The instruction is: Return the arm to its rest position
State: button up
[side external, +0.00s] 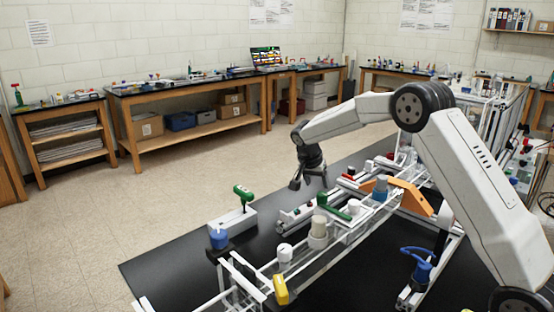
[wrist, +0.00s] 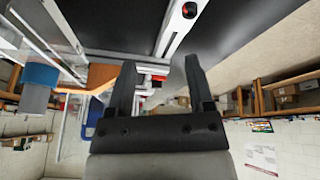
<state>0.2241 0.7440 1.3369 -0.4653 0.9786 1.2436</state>
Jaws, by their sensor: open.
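My gripper (side external: 309,184) hangs above the black table (side external: 185,262), behind the extrusion frame, in the side external view. Its two fingers point down and nothing is between them. In the wrist view my gripper (wrist: 160,75) shows two dark fingers spread apart, with an empty gap. My arm reaches in from the right and bends down to it.
The white extrusion frame (side external: 325,262) carries an orange bracket (side external: 408,197), a yellow part (side external: 281,290) and a beige cylinder (side external: 319,227). A green-handled part (side external: 243,193) and a blue knob (side external: 218,238) stand left of it. The table's left front is clear.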

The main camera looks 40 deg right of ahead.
jog(key=s+r+n+g, duration=0.15)
jog(key=s+n, duration=0.35)
jog(key=s, duration=0.6)
jog(key=s+r+n+g, duration=0.1)
jog(key=s+r+n, duration=0.25)
jog(key=s, duration=0.75)
jog(key=s+a+f+n+t+y, duration=0.2)
jog(key=a+f, duration=0.2)
jog(key=a, duration=0.5)
jog(key=s+a+f+n+t+y, duration=0.2)
jog(key=a+f+n, duration=0.1)
jog(key=a, duration=0.7)
jog(key=shift+f+t+y, duration=0.3)
jog(key=shift+f+t, duration=0.05)
jog(key=shift+f, duration=0.4)
